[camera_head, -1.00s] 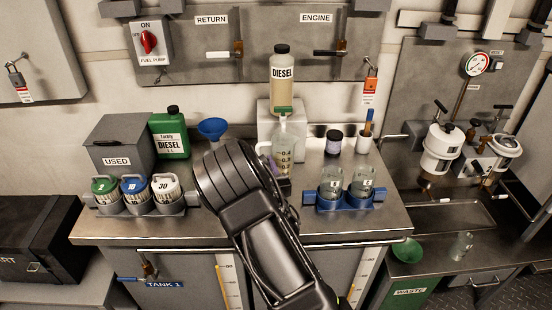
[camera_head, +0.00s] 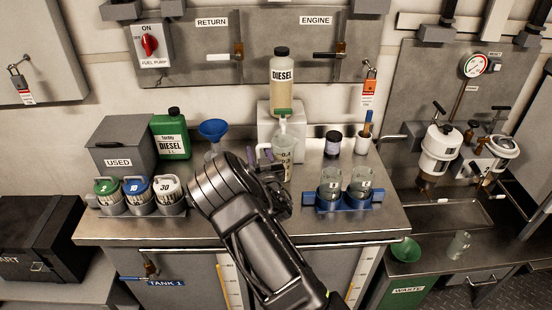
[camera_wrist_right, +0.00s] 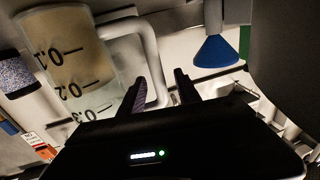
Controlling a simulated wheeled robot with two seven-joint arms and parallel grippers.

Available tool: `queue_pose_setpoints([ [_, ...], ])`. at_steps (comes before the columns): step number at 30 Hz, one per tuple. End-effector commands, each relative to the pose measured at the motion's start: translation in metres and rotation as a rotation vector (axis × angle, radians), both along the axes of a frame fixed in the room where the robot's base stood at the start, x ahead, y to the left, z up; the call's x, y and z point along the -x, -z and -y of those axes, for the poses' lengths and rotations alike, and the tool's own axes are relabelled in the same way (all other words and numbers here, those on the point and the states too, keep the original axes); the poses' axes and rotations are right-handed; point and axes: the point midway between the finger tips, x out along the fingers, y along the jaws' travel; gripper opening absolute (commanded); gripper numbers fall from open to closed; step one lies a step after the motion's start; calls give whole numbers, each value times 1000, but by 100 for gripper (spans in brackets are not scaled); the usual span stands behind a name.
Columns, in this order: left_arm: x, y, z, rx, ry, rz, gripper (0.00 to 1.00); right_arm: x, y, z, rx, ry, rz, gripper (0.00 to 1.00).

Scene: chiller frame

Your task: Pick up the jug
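The jug (camera_head: 285,158) is clear with black graduation marks and stands upright on the steel bench, in front of the white block. In the right wrist view the jug (camera_wrist_right: 78,62) fills the upper left, with its pale handle (camera_wrist_right: 150,62) on its right side. My right gripper (camera_head: 259,155) is at the jug's left side, by the handle. In the wrist view its two purple-padded fingers (camera_wrist_right: 160,82) are apart, and the lower part of the handle shows between them. I cannot tell whether either finger touches it. My left gripper is not in view.
A blue funnel (camera_head: 213,130) is to the left.

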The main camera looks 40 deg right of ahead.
Motion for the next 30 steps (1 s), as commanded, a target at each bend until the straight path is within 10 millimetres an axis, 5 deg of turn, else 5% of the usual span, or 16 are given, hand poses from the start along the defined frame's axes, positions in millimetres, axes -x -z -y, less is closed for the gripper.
queue_pose_setpoints([
  [15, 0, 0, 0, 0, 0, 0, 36, 0, 0, 0, 0, 0, 0, 39],
  [30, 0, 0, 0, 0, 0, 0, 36, 0, 0, 0, 0, 0, 0, 0],
])
